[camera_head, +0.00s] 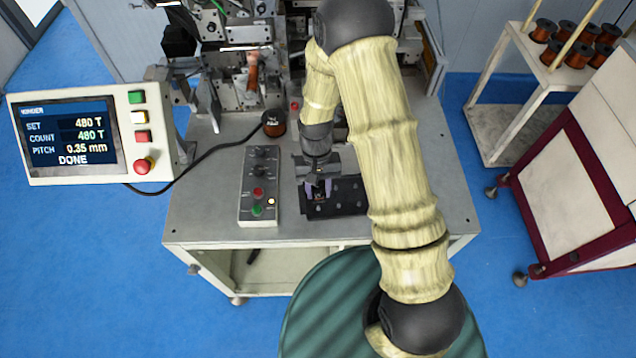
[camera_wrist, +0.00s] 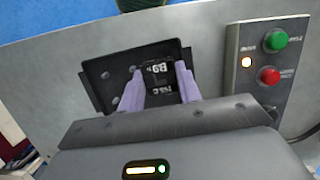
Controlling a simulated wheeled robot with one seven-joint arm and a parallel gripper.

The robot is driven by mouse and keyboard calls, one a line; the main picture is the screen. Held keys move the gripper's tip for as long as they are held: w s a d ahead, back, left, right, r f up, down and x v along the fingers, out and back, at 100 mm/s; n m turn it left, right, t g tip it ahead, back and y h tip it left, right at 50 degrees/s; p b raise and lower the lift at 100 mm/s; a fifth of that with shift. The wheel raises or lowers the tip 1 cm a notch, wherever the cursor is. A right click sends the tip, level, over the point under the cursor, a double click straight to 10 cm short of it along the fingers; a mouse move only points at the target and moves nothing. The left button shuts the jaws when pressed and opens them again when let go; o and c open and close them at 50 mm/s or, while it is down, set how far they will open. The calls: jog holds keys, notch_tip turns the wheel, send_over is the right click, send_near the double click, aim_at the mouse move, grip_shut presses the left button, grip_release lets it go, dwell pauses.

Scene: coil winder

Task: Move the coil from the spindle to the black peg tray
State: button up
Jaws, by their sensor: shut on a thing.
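The black peg tray (camera_head: 350,208) lies on the bench top right of the control box, with small pegs showing on it. My gripper (camera_head: 318,190) is over the left part of the tray, pointing down. Its purple fingers are shut on a small dark coil (camera_wrist: 158,76) with white markings on its face, seen in the wrist view. In that view the tray (camera_wrist: 108,88) is directly behind the coil. I cannot tell whether the coil touches the tray or sits on a peg. The winder spindle cannot be made out clearly among the machine parts.
A control box (camera_head: 260,188) with buttons stands close left of the tray. A wire spool (camera_head: 273,122) stands behind it. The winder screen (camera_head: 70,138) reads DONE. The winding machine (camera_head: 240,60) fills the back. A rack of copper spools (camera_head: 575,45) stands at right.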

aim_at(318, 208)
jog(key=shift+f+b, duration=1.85)
jog(key=shift+f, duration=0.65)
jog(key=shift+f+b, duration=0.75)
jog(key=shift+f, duration=0.35)
jog(key=o, duration=1.1)
jog(key=shift+c, duration=0.2)
jog(key=shift+s, duration=0.15)
jog(key=shift+w+r, duration=0.3)
jog(key=b+v, duration=0.4)
jog(key=v, duration=1.2)
jog(key=shift+s+r, duration=0.15)
jog(key=shift+r, duration=0.3)
